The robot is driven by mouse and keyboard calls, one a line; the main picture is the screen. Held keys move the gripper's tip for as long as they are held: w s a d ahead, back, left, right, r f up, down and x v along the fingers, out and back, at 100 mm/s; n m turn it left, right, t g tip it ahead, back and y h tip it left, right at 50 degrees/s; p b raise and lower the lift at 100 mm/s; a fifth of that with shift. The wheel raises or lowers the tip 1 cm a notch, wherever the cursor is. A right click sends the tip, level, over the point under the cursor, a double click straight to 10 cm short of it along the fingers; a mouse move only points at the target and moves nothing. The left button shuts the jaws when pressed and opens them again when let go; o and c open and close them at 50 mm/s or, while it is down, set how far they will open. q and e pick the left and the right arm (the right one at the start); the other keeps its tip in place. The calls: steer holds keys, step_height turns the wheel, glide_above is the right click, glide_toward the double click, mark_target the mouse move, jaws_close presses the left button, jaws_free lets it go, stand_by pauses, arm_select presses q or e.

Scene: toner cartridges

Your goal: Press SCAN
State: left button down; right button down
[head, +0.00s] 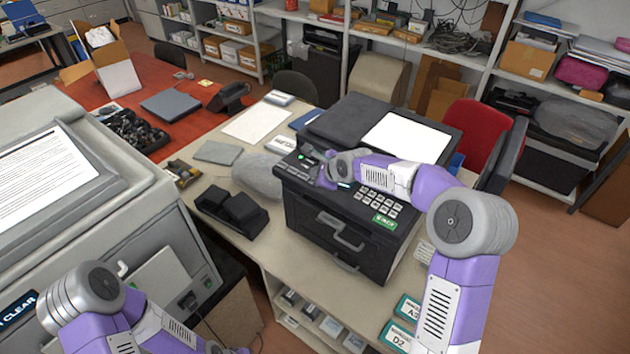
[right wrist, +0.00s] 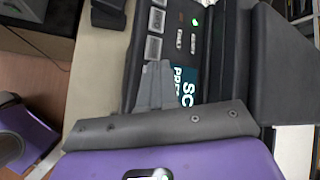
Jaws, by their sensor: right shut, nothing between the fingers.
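The black printer (head: 345,235) stands on the beige counter, its control panel facing up. In the right wrist view a dark teal label (right wrist: 187,88) on the panel shows the letters "SC" and "PRE", partly covered by my gripper. My right gripper (head: 312,168) is over the left part of the panel, shut and empty. Its closed fingers (right wrist: 155,85) lie beside the label in the wrist view, by grey square buttons (right wrist: 153,47). I cannot tell whether the fingertips touch the panel. My left arm enters at bottom left; its gripper is outside the picture.
A green label (head: 385,221) marks the printer's front right corner, near a keypad (head: 380,202). A black double holder (head: 232,208) stands left of the printer. A large grey machine (head: 60,190) fills the left side. A red chair (head: 470,135) is behind at right.

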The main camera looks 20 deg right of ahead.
steer(key=shift+r+p, duration=1.5)
steer(key=shift+r, duration=1.05)
